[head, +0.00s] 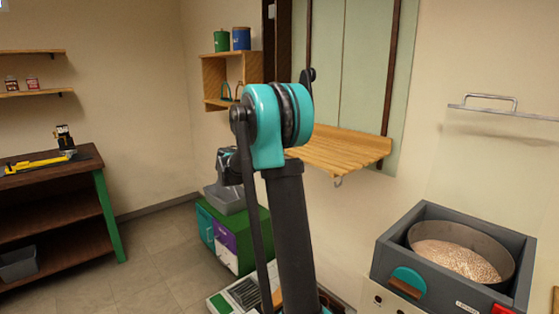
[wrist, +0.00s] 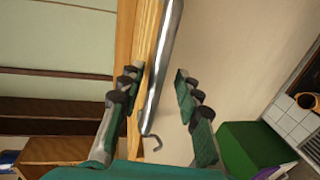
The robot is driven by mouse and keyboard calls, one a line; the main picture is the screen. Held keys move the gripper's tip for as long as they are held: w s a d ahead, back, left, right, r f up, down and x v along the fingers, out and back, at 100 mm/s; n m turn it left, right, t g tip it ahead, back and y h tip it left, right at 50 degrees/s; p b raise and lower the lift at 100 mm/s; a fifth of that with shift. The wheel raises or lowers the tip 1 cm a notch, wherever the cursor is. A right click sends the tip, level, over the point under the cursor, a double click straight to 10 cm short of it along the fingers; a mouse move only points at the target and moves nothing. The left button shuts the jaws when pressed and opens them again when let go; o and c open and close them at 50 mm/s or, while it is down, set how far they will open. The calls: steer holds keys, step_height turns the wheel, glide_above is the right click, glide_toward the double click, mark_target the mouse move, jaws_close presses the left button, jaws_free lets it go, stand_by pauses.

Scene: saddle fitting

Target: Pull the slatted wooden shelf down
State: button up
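I cannot tell whether either touches. My arm hides part of the shelf in the head view.
A grey box with a round pan of grains (head: 460,250) stands at the right, below a metal wall rail (head: 503,110). A green-topped cabinet (head: 240,240) with a grey bin is behind my arm. A dark workbench (head: 50,160) is at the left, with open floor before it.

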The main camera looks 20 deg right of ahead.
steer(key=v, duration=1.2)
steer(key=s+d+f+g+y, duration=0.15)
steer(key=s+f+y, duration=0.25)
steer(key=s+f, duration=0.5)
steer(key=s+a+f+m+y, duration=0.2)
steer(key=s+a+f+y, duration=0.3)
steer(key=s+f, duration=0.4)
steer(key=s+a+f+m+y, duration=0.2)
steer(key=s+a+f+y, duration=0.3)
steer(key=s+f, duration=0.5)
steer(key=s+a, duration=0.1)
steer(key=s, duration=0.5)
steer(key=shift+s+f+y, duration=0.2)
steer(key=shift+s+y, duration=0.1)
